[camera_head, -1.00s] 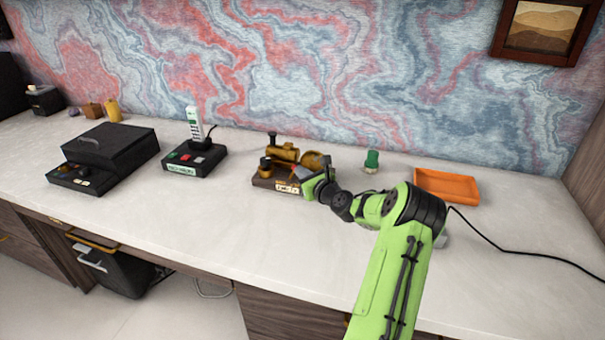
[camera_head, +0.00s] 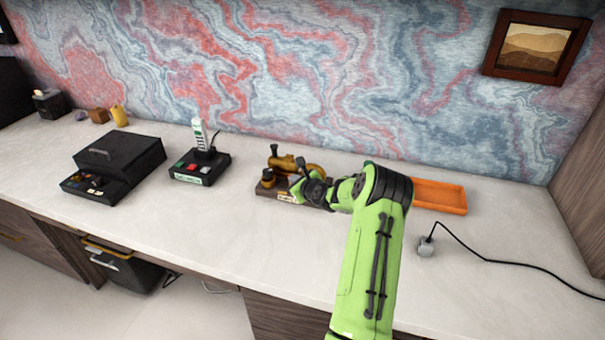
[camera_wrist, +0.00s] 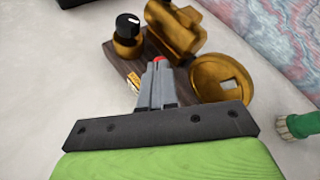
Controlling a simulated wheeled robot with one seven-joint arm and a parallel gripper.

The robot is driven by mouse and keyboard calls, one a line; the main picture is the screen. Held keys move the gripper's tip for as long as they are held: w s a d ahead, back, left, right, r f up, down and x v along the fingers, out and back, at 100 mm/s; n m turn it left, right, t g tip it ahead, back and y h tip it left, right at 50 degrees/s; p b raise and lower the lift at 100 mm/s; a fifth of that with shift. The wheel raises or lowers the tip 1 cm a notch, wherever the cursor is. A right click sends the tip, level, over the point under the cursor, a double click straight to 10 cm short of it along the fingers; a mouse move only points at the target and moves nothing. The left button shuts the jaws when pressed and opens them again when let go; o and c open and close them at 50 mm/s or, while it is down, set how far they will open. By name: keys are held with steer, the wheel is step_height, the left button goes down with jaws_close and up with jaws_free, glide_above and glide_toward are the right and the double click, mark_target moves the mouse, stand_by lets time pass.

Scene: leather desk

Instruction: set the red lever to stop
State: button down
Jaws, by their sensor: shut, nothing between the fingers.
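A brass device on a dark wooden base (camera_head: 265,190) stands mid-desk; its base also shows in the wrist view (camera_wrist: 121,63). It carries a brass cylinder (camera_wrist: 175,32), a round brass disc with a slot (camera_wrist: 222,79) and a black knob with a white mark (camera_wrist: 128,24). A small red part (camera_wrist: 158,59), seemingly the red lever's tip, shows right at my fingertips; the rest of it is hidden behind them. My gripper (camera_wrist: 156,65) is shut and empty, pointing at the device. I cannot tell whether it touches the lever. The lever's setting is not readable.
An orange tray (camera_head: 440,197) lies right of the device, partly behind my arm. A green-topped object (camera_wrist: 298,125) stands near the disc. A plug (camera_head: 426,247) with a black cord lies at right. A button box (camera_head: 200,167) stands left. The front desk is clear.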

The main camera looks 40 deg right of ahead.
steer(key=shift+w+a+r+n+g+p, duration=0.2)
steer(key=shift+w+n+g+p, duration=0.25)
steer(key=shift+g+p, duration=0.3)
steer(key=shift+r+p, duration=0.65)
steer(key=shift+r, duration=0.1)
steer(key=shift+a, duration=0.1)
